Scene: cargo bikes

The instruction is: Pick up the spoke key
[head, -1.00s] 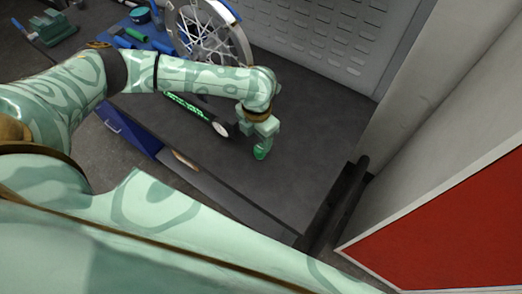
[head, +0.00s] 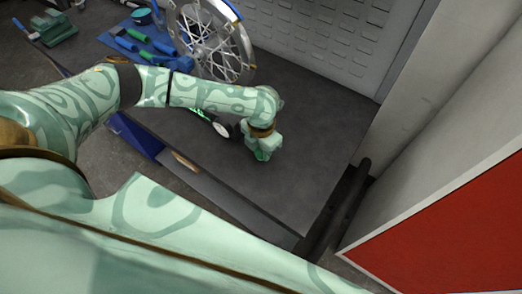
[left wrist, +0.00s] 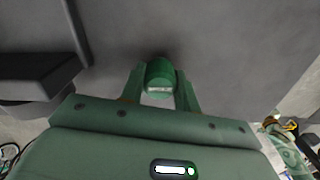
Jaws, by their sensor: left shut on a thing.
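My left gripper (head: 263,152) is low over the right part of the dark bench top (head: 310,140) in the head view. In the left wrist view, the two fingers (left wrist: 160,82) are shut on a small green round piece (left wrist: 160,70), which I take to be the spoke key. It sits between the fingertips with a pale face toward the camera. In the head view the gripper mostly hides it. I cannot tell whether it still touches the bench. My right gripper is not in view.
A spoked wheel (head: 212,38) stands at the back of the bench, beside blue and green tools (head: 135,38). A green and black tool with a pale round end (head: 221,129) lies just left of the gripper. A perforated panel (head: 320,35) closes the back; the bench right of the gripper is clear.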

